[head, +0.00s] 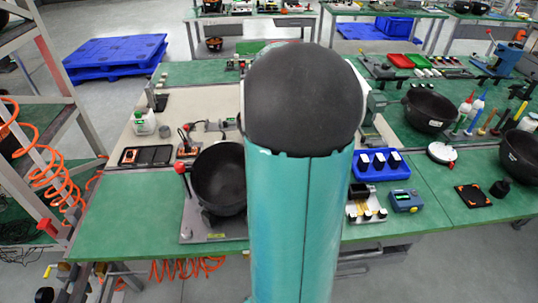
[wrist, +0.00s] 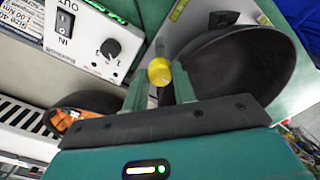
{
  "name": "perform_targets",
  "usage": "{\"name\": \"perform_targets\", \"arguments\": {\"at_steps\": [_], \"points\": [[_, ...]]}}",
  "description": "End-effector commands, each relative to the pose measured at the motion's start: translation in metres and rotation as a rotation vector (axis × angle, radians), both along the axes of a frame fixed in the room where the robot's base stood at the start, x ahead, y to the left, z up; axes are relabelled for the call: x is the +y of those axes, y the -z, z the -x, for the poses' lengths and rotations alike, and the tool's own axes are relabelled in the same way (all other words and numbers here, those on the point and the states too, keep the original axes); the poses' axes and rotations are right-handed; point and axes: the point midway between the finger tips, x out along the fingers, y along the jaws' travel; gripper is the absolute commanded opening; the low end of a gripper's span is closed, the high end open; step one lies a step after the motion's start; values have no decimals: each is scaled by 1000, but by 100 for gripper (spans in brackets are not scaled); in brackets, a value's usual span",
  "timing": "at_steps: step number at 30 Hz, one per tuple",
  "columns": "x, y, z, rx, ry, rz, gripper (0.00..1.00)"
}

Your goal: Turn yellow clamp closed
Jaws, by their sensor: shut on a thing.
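The yellow clamp (wrist: 160,70) shows in the wrist view as a round yellow knob between the two fingers of my gripper (wrist: 160,83). My gripper is shut on it, with one finger on each side. The lower part of the clamp is hidden behind the gripper's dark front edge, so I cannot tell how far it is turned. In the head view my teal arm with its black cap covers the middle, and both gripper and clamp are hidden.
A control box (wrist: 95,38) with a black dial is at upper left in the wrist view. A black bowl (wrist: 235,65) is close on the right. In the head view, a black bowl (head: 220,180) and a blue tray (head: 380,164) flank my arm on the green bench (head: 120,205).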

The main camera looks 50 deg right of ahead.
Motion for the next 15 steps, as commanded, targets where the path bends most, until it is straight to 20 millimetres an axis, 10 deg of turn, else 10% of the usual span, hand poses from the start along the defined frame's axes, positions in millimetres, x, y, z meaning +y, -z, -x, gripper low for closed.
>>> {"name": "perform_targets", "arguments": {"at_steps": [15], "points": [[0, 0, -1, -2, -62, 0, 4]]}}
